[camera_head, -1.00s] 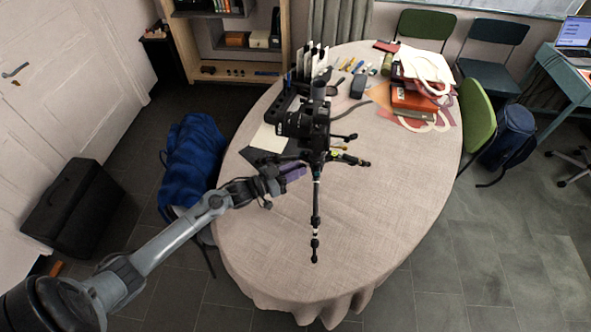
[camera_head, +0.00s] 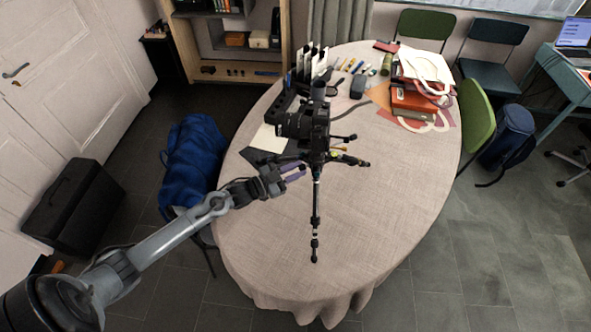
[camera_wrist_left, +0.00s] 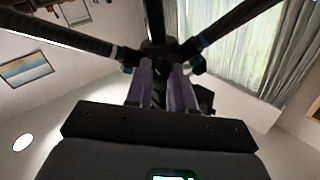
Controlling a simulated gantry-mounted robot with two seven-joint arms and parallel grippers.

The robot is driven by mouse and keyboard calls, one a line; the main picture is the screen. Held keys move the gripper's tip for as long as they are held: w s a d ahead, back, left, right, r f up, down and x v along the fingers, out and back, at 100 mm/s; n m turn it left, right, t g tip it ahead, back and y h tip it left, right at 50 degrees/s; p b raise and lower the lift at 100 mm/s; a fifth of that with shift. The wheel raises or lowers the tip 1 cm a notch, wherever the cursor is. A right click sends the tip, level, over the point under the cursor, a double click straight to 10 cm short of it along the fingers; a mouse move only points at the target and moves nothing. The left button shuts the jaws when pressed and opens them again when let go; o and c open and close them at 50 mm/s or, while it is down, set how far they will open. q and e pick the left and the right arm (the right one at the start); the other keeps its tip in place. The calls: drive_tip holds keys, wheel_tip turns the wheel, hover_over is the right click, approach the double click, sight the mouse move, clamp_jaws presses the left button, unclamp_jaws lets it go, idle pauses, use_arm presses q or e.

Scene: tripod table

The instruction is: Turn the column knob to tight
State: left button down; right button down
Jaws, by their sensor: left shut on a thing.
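A black tripod (camera_head: 316,210) with a camera (camera_head: 300,125) on top stands on the round table (camera_head: 390,220). Its legs spread from the column. My left gripper (camera_head: 296,173), with purple fingers, reaches in from the left beside the column, below the camera. In the left wrist view the fingers (camera_wrist_left: 161,88) point up at the tripod hub (camera_wrist_left: 155,50), where dark legs meet. The fingers are shut on a small dark part at the column, which I take to be the column knob; they mostly hide it, and its turn angle cannot be read. My right gripper is not in view.
The table's front and right are clear. A blue bag (camera_head: 190,165) stands on the floor at left.

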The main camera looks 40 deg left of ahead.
use_arm(q)
drive_tip(key=m, duration=1.2)
drive_tip(key=shift+m+b, duration=0.35)
drive_tip(key=shift+m, duration=0.05)
idle(0.3)
drive_tip(key=c, duration=1)
unclamp_jaws()
drive_tip(key=shift+o, duration=0.2)
drive_tip(key=shift+s, duration=0.15)
drive_tip(key=p+v, duration=0.1)
drive_tip(key=v, duration=0.9)
drive_tip(key=shift+s, duration=0.3)
